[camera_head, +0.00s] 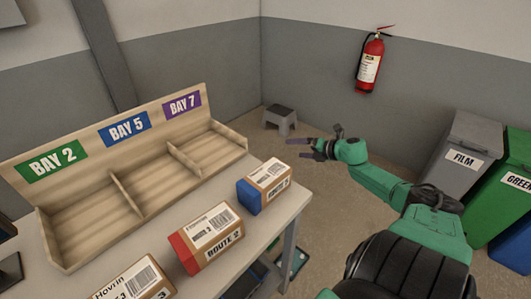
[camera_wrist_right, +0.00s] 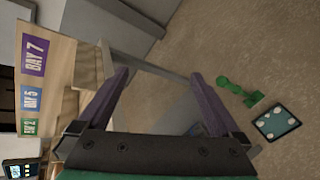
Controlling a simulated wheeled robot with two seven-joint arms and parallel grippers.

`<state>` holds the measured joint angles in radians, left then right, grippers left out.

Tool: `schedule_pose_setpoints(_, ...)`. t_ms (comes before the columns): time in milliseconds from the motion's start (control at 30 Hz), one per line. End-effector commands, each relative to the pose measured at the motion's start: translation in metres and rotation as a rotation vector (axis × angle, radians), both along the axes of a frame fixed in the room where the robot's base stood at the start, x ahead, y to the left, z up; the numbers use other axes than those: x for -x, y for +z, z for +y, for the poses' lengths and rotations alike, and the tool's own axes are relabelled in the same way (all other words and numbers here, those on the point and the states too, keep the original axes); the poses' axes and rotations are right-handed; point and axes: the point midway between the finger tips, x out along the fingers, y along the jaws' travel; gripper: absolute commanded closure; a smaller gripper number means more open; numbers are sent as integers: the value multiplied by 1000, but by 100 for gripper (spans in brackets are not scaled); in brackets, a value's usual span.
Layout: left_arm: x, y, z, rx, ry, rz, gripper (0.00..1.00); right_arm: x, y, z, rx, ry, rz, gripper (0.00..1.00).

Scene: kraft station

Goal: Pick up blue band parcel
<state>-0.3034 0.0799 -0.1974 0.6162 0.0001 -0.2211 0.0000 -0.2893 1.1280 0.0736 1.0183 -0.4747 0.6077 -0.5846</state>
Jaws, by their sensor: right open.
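The blue band parcel (camera_head: 266,186) is a brown carton with a blue end and a white label. It sits on the table near its right end, in front of the Bay 7 compartment. My right gripper (camera_head: 300,148) is open and empty, out past the table's right end, to the right of and beyond the parcel, not touching it. My left gripper is not in view.
A red band parcel (camera_head: 208,238) and another carton (camera_head: 138,282) stand nearer on the table (camera_head: 247,240). A wooden three-bay rack (camera_head: 125,178) lines the table's back. A grey stool (camera_head: 281,120) and bins (camera_head: 463,160) stand on the floor.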

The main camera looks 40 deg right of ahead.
Motion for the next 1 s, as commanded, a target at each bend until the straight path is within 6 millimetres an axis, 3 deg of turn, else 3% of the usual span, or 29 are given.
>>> schedule_pose_setpoints(33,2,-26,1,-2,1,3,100,-24,43,25,207,234,-29,0)
schedule_pose_setpoints(100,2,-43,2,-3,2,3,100,-40,102,79,508,585,-34,0)
schedule_pose_setpoints(167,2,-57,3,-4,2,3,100,-38,133,130,763,890,-2,0)
schedule_pose_setpoints(200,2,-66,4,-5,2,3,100,-31,144,162,926,1095,37,0)
schedule_pose_setpoints(300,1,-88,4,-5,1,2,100,2,154,224,1283,1585,212,0)
schedule_pose_setpoints(400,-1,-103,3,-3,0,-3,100,35,155,254,1507,1967,442,0)
schedule_pose_setpoints(500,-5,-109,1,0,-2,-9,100,56,161,266,1606,2193,632,0)
schedule_pose_setpoints(633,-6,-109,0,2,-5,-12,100,65,158,265,1630,2284,723,0)
schedule_pose_setpoints(900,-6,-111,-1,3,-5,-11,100,64,98,241,1625,2283,712,0)
schedule_pose_setpoints(1000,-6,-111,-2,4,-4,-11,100,63,85,235,1627,2278,713,0)
